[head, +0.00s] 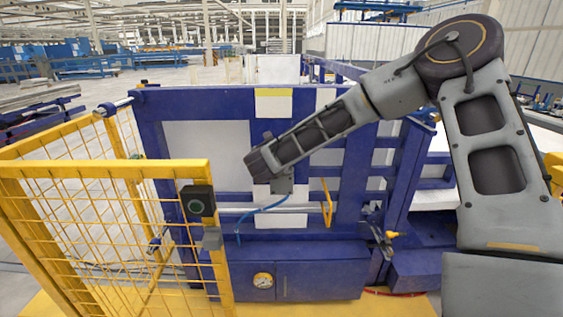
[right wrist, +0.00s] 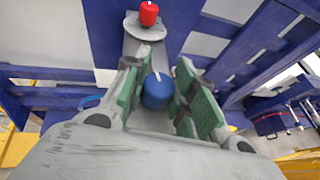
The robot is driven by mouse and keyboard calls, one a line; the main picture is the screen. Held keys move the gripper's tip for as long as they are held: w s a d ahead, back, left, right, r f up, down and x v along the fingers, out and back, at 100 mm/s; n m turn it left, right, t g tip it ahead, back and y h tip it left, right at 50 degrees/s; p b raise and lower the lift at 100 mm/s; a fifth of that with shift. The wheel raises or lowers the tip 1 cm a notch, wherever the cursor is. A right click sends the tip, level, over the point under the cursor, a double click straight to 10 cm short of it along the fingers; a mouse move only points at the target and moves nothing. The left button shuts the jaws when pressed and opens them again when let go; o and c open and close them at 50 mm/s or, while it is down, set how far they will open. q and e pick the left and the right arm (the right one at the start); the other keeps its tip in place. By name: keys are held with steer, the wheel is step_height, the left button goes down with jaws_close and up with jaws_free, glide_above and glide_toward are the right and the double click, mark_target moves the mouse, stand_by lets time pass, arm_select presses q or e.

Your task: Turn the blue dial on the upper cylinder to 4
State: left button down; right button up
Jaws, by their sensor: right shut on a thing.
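The blue dial (right wrist: 157,91) is a short round knob with a pale pointer mark on its top. It sits between the green-padded fingers of my right gripper (right wrist: 156,98), which is shut on it. The mark points up and slightly left in the right wrist view. No numbers around the dial can be read. A red knob (right wrist: 149,13) on a round grey plate (right wrist: 146,31) stands beyond the dial. In the head view my right arm reaches across the blue machine frame (head: 205,100), and its wrist hides the dial and fingers. My left gripper is not in view.
A horizontal grey cylinder (head: 240,210) and a thin blue hose (head: 262,210) lie just below my right wrist. A yellow mesh fence (head: 100,215) with a black box (head: 197,201) stands at the left.

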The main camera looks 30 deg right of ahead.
steer(key=shift+m+g+h, duration=0.3)
steer(key=shift+m, duration=0.1)
steer(key=m+g+h+b, duration=0.1)
steer(key=m+g+b, duration=0.1)
steer(key=shift+m+g+h, duration=0.4)
steer(key=shift+m+g+h+b, duration=0.5)
steer(key=shift+m+g+b, duration=0.1)
steer(key=shift+m+g, duration=1)
steer(key=shift+g, duration=0.1)
steer(key=shift+r+m+g+h+b, duration=0.1)
steer(key=shift+m+g+h+b, duration=0.2)
steer(key=shift+m+g+b, duration=0.15)
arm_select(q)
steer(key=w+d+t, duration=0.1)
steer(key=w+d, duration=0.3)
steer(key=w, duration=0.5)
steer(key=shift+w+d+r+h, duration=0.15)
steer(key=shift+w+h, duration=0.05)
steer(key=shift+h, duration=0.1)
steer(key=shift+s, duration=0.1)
arm_select(e)
steer(key=o, duration=1)
steer(key=shift+d, duration=0.1)
steer(key=shift+o, duration=0.2)
